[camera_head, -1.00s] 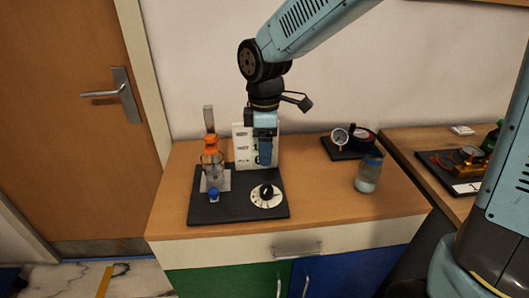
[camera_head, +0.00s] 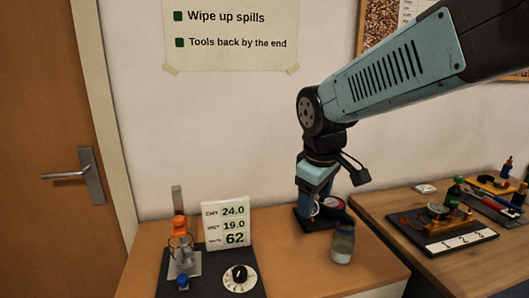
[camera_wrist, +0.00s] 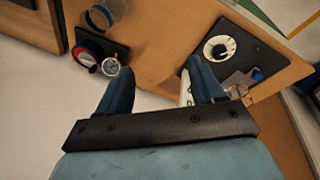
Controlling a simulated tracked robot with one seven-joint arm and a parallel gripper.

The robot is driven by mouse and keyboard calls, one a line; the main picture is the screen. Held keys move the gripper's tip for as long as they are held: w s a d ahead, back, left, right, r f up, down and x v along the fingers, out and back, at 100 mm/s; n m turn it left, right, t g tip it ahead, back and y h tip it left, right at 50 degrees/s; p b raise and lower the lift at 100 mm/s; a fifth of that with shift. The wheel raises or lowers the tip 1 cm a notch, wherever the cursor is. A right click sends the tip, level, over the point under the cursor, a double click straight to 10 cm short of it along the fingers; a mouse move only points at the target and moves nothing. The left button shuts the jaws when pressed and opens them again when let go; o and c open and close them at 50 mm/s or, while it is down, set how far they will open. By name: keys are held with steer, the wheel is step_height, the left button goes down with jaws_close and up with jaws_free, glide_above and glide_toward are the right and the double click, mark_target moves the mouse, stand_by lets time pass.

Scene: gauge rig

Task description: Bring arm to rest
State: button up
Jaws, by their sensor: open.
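My arm reaches in from the upper right in the head view. The round gauge (camera_wrist: 110,66) lies beyond the left finger. The black dial plate (camera_wrist: 262,55) lies beyond the right finger.
The rig has a white dial (camera_head: 239,278), an orange-topped bottle (camera_head: 180,235) and a number card (camera_head: 227,225). A glass jar (camera_head: 342,243) stands near my gripper. A second table (camera_head: 375,207) at right holds a gauge board (camera_head: 440,232) and tools. The wall is behind.

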steer(key=s+d+r+m+t, duration=0.2)
steer(key=s+d+r+m, duration=0.1)
steer(key=s+d+m, duration=0.6)
steer(key=shift+d+r+m+t, duration=0.3)
steer(key=shift+d, duration=1.55)
